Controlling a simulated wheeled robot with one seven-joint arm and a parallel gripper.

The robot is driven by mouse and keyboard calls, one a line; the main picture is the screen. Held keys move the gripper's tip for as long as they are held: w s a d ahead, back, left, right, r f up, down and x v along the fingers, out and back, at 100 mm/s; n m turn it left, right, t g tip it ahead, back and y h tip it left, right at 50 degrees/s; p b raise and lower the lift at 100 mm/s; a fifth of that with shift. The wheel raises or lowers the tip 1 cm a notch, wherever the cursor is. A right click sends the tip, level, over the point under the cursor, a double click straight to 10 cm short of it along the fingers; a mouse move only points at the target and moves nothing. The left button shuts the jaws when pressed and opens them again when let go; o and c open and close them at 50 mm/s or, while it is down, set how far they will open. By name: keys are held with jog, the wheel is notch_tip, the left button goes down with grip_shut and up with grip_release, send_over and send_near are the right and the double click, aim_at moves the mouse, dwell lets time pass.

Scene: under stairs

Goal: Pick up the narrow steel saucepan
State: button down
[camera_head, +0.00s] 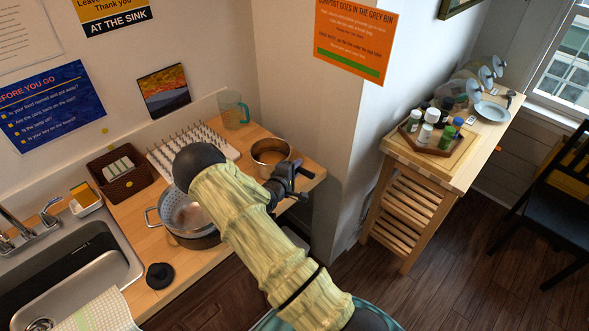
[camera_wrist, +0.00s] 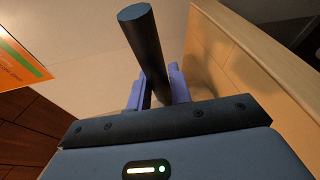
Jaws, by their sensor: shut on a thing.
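The narrow steel saucepan (camera_head: 270,153) is at the right end of the wooden counter, its open top facing up. It looks upright; I cannot tell whether its base touches the counter. My gripper (camera_head: 286,178) is at its front right side, shut on its dark handle. In the wrist view the dark round handle (camera_wrist: 146,42) stands between the two purple fingers of my gripper (camera_wrist: 155,92), its end sticking out past them. The pan's body is not clear in the wrist view.
Left of the pan are a white pegged drying rack (camera_head: 215,146), a glass jug (camera_head: 234,110) behind it, and a colander (camera_head: 153,218) partly behind my arm. A black lid-like piece (camera_head: 160,276) lies at the front. A wooden trolley (camera_head: 473,165) stands right, beyond a wall corner.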

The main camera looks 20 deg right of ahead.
jog(key=shift+r+b, duration=1.25)
jog(key=shift+r, duration=3.55)
jog(key=c, duration=1.8)
grip_release()
grip_shut()
